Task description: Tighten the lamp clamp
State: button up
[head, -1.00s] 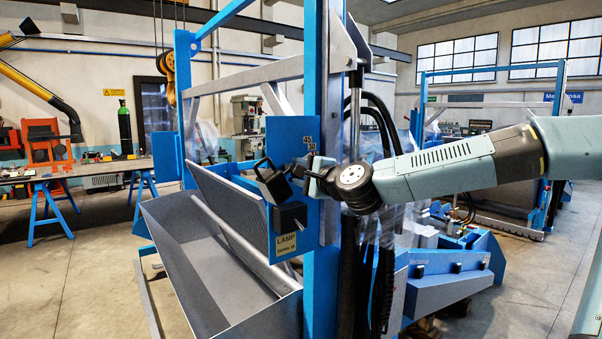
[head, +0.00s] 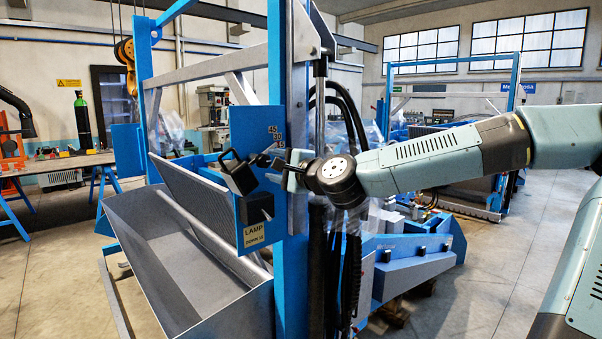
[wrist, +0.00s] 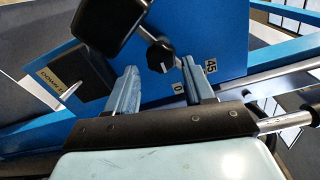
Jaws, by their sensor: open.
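A blue panel (head: 257,130) on the machine's blue post carries a black lamp head (head: 238,177) with a handle. The panel has angle marks by its right edge. A black clamp knob (wrist: 160,55) on a stem shows in the wrist view, next to the lamp head (wrist: 110,22). My gripper (head: 268,160) is at the panel's right side in the head view. In the wrist view its two blue fingers (wrist: 161,86) are apart with nothing between them. The knob is just beyond the fingertips, and I see no contact.
A black block (wrist: 72,78) with a label sits left of the fingers in the wrist view. A grey trough (head: 180,260) lies below the panel. Black hoses (head: 345,110) hang behind my wrist. The floor at the right (head: 500,270) is clear.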

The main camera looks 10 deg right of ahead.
jog(key=v, duration=0.9)
jog(key=shift+d, duration=0.15)
jog(key=shift+f, duration=0.1)
jog(key=s+d+f+n+g+h, duration=0.4)
jog(key=s+d+f+n+h, duration=0.1)
jog(key=s, duration=0.6)
jog(key=s+d+f+n+g+h, duration=0.5)
jog(key=s+d+n, duration=0.3)
jog(key=s, duration=0.3)
jog(key=shift+s, duration=0.15)
dwell(1.0)
